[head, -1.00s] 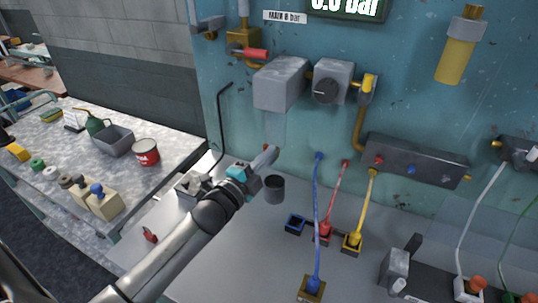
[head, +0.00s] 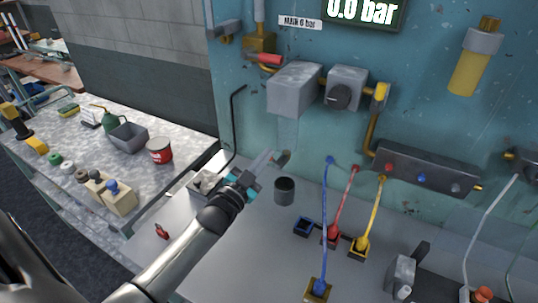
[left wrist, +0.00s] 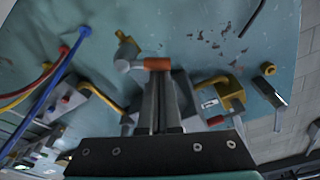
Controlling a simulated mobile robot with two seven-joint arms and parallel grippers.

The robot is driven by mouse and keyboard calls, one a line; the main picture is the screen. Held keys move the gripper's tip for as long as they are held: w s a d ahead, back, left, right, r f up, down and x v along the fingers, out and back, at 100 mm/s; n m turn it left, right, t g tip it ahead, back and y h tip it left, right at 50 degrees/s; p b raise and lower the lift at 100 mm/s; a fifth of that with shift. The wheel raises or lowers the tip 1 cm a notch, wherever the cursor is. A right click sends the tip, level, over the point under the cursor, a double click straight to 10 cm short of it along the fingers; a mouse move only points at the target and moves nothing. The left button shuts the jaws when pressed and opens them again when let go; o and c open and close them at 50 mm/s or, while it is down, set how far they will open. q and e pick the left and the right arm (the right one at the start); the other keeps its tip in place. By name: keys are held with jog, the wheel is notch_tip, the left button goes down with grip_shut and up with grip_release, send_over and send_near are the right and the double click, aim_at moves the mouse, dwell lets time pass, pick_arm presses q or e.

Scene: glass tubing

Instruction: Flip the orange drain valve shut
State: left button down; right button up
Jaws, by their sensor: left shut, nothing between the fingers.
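The orange drain valve handle (left wrist: 157,64) shows in the left wrist view as a short orange bar lying across, just beyond my fingertips. Brass and grey fittings (left wrist: 125,52) sit beside it to the left. My left gripper (left wrist: 157,82) is shut and empty, its tips right at the bar; I cannot tell whether they touch it. In the head view my left gripper (head: 267,160) points at a small tan fitting (head: 282,157) below the grey box (head: 294,88) on the wall panel. The handle's orange is not clear there. My right gripper is not in view.
A dark cup (head: 284,190) stands just below my left gripper. A red lever (head: 266,59) and a black knob (head: 341,97) are on the panel above. The display (head: 364,11) reads 0.0 bar.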

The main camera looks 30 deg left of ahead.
pick_arm(q)
jog(key=n, duration=0.2)
jog(key=a+f+n, duration=0.1)
jog(key=n, duration=0.1)
jog(key=n+y, duration=0.1)
jog(key=n, duration=0.1)
jog(key=shift+a+f, duration=0.15)
jog(key=shift+f, duration=0.25)
jog(key=shift+n, duration=0.4)
notch_tip(320, 180, up, 4)
jog(key=r+p, duration=0.1)
jog(key=p, duration=0.3)
jog(key=s+f+b, duration=0.1)
jog(key=s+f, duration=0.1)
jog(key=s, duration=0.7)
jog(key=shift+d+f, duration=0.25)
